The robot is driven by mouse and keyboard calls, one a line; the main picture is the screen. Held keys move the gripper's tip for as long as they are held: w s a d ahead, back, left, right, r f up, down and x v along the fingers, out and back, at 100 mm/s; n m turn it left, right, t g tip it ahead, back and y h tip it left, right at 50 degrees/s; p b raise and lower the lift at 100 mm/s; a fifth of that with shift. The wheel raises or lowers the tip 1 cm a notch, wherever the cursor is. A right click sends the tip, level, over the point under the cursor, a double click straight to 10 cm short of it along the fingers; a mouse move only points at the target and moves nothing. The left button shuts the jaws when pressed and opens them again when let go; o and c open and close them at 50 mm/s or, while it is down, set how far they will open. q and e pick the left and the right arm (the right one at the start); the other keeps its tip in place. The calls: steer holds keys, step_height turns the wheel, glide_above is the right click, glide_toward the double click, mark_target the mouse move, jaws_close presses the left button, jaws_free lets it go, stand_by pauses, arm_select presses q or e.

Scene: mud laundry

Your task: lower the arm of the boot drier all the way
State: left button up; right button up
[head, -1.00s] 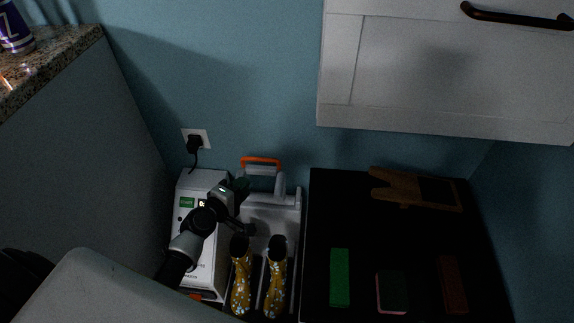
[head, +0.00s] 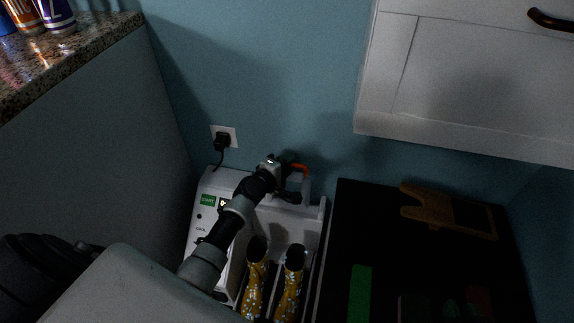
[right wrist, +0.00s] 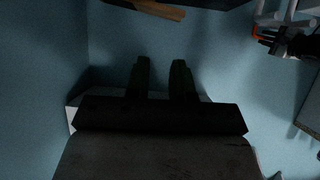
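The white boot drier (head: 312,222) stands on the floor against the wall, with its control box on the left. Its arm ends in an orange grip bar (head: 300,167) near the wall. The bar also shows in the right wrist view (right wrist: 256,32). My left gripper (head: 293,177) is at the bar with its dark fingers apart; contact cannot be told. It hides part of the bar and arm. My right gripper (right wrist: 161,72) shows only in the right wrist view, open, with nothing seen between its fingers.
Yellow patterned boots (head: 290,291) stand at the drier's front. A black surface (head: 410,258) with a wooden boot jack (head: 428,209) lies right. A granite counter (head: 75,58) is left, a white cabinet (head: 455,85) above. A plug (head: 221,142) sits in the wall.

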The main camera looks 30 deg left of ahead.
arm_select(q)
jaws_close()
stand_by(0.4)
